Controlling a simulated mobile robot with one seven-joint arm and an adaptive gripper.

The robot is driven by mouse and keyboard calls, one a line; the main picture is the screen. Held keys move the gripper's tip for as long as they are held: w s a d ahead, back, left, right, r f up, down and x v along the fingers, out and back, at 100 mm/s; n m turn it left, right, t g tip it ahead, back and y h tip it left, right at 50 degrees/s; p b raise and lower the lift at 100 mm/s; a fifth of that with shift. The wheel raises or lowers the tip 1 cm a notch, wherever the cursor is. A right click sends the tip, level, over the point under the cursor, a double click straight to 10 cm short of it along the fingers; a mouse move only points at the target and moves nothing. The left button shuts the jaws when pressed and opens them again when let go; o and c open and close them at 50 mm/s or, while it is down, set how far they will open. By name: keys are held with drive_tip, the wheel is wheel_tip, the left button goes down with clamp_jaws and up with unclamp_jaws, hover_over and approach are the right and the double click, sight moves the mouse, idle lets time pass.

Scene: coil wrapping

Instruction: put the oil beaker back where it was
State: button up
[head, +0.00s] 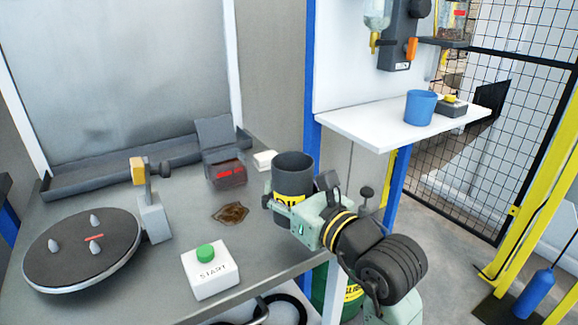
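The oil beaker, as I take it, is a dark grey cup (293,172) with a yellow label partly hidden by my gripper. It is upright at the right end of the grey table. My gripper (296,200) reaches in from the lower right, with a finger on each side of the beaker, and looks shut on it. I cannot tell whether the beaker's base touches the table, as my gripper hides it.
On the grey table (130,190) are a round turntable with pegs (82,248), a clamp post (153,218), a white START box with a green button (210,272) and a dark bin (226,170). A white shelf (365,130) at the right holds a blue cup (420,107).

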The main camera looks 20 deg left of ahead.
drive_tip(key=w, duration=0.5)
drive_tip(key=w+a, duration=0.1)
drive_tip(key=w, duration=0.2)
drive_tip(key=shift+f+p, duration=0.35)
drive_tip(key=shift+f, duration=1.8)
drive_tip(key=shift+f, duration=0.1)
drive_tip(key=shift+f, duration=0.15)
drive_tip(key=o, duration=1.7)
drive_tip(key=shift+c, duration=0.2)
